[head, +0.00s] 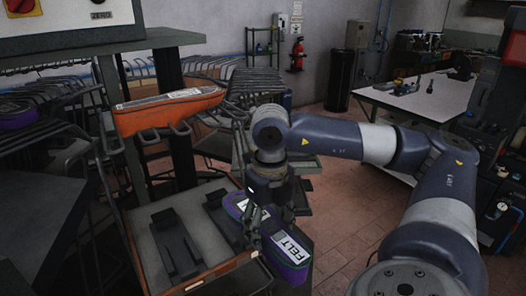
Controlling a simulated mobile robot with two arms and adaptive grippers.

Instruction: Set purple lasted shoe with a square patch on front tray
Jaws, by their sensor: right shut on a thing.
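A purple lasted shoe (293,271) with a white rectangular label reading FELT shows at the lower middle of the head view. My right gripper (257,222) is shut on it from above, and its fingers hide part of the shoe's middle. The front tray (218,268), with a pale bare surface and orange edge, lies left of and behind the shoe. It carries dark holders (178,243). The shoe overlaps the tray's right side in the picture; I cannot tell whether it touches. My left gripper is not in view.
Another purple item (22,114) sits at the far left among dark metal rack bars. A press housing (70,25) stands upper left. Brick-coloured floor is open at right, before a white workbench (425,97).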

